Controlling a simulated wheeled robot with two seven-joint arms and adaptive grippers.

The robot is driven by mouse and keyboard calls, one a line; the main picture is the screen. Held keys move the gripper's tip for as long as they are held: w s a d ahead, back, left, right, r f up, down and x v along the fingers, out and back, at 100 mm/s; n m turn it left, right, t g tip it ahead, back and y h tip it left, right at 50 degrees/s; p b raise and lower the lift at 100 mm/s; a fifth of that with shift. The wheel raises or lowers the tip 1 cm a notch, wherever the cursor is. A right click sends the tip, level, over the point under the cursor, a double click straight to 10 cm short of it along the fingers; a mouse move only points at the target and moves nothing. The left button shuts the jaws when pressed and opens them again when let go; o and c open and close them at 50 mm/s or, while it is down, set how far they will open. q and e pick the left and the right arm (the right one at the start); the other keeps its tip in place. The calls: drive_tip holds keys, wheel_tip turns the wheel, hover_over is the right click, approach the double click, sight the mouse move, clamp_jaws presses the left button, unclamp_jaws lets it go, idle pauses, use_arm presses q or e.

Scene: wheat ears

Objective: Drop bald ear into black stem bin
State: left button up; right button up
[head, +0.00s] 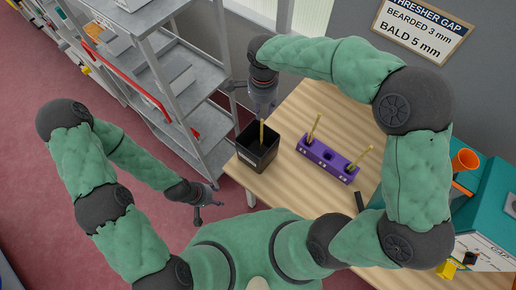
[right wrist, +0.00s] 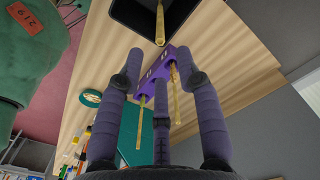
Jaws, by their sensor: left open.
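The black stem bin (head: 254,158) stands at the table's left edge; part of it shows at the top of the right wrist view (right wrist: 128,14). A golden ear (head: 262,133) points down into the bin; its near end (right wrist: 160,28) is beyond my fingertips. My right gripper (head: 263,112) is above the bin, with its fingers spread (right wrist: 160,62) and no finger visibly closed on the ear. A purple rack (head: 318,158) holds an ear at its left (head: 314,127) and another at its right (head: 360,158); its middle hole looks empty. My left gripper (head: 208,204) is open and empty, away from the table.
The wooden table (head: 283,182) has bare room around the rack. A grey shelf unit (head: 165,75) stands left of the table. A teal machine with an orange funnel (head: 466,160) is at the right. A wall sign (head: 422,30) reads bearded 3 mm, bald 5 mm.

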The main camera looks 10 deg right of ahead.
wheel_tip(320, 180, up, 12)
idle(0.8)
idle(0.4)
